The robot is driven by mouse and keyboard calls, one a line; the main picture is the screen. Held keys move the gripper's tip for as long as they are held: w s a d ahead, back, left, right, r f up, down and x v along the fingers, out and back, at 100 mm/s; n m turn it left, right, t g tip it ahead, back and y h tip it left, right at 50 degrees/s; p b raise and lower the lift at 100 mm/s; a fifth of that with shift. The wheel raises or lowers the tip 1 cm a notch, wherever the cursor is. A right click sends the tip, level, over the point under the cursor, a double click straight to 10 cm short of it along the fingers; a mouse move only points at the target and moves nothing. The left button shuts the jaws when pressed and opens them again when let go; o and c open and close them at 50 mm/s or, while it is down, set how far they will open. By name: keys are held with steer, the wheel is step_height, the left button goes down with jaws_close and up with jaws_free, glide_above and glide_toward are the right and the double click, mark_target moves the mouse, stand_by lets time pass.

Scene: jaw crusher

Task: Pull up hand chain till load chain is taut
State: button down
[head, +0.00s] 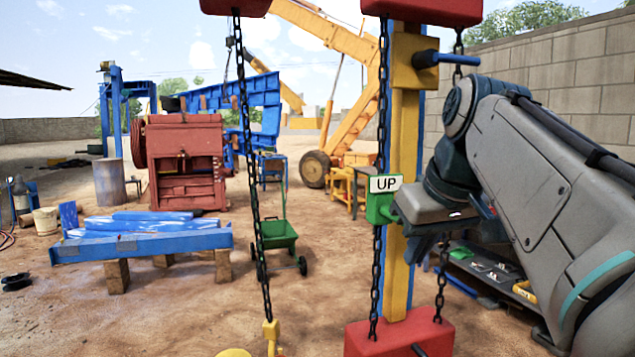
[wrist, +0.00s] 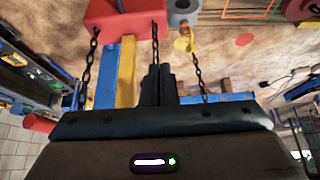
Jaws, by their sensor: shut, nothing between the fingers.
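A dark hand chain (head: 377,270) hangs in front of the yellow post. On it is a green grip with a white "UP" label (head: 386,184). Another chain (head: 443,275) hangs right of the post. The load chain (head: 250,170) runs nearly straight down at the left to a yellow hook (head: 271,332), which also shows in the wrist view (wrist: 184,43).
The yellow and blue post (head: 400,150) stands between red blocks above and below, the lower one (head: 400,338) near the ground. A blue rod (head: 450,59) sticks out above my gripper. A green cart (head: 278,235) and blue beams (head: 140,240) stand behind on open dirt.

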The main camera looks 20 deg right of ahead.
steer(key=p+v, duration=0.3)
steer(key=v, duration=0.3)
steer(key=shift+s+p, duration=0.4)
steer(key=shift+s, duration=0.1)
steer(key=shift+f, duration=0.15)
stand_by(3.8)
